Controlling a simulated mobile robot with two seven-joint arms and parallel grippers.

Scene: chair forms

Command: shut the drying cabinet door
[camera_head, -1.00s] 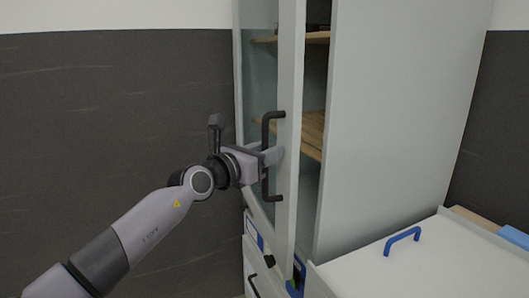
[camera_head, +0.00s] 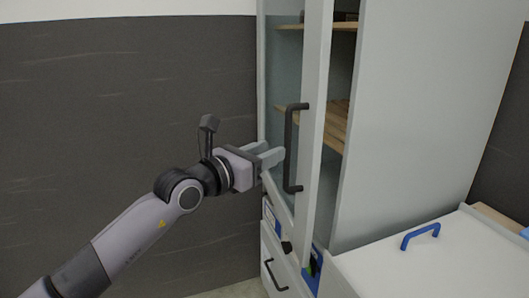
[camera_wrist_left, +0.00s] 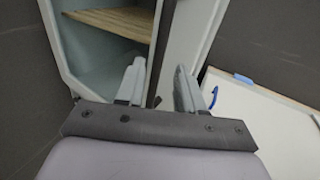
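The tall pale drying cabinet (camera_head: 425,100) stands with its glass door (camera_head: 314,110) partly open. A dark gap between the door's edge and the cabinet side shows wooden shelves (camera_head: 305,26) inside. A black bar handle (camera_head: 290,150) is on the door's front. My left gripper (camera_head: 276,155) is just left of the handle at about its mid-height, with its fingers pointing toward the door. In the left wrist view the fingers (camera_wrist_left: 160,88) are apart. A dark vertical strip shows between them; I cannot tell whether it is the handle. My right gripper is out of view.
A white low surface with a blue handle (camera_head: 420,235) adjoins the cabinet at the lower right. Drawers with a black handle (camera_head: 274,275) are under the door. A dark wall (camera_head: 120,110) is behind, with free room left of the cabinet.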

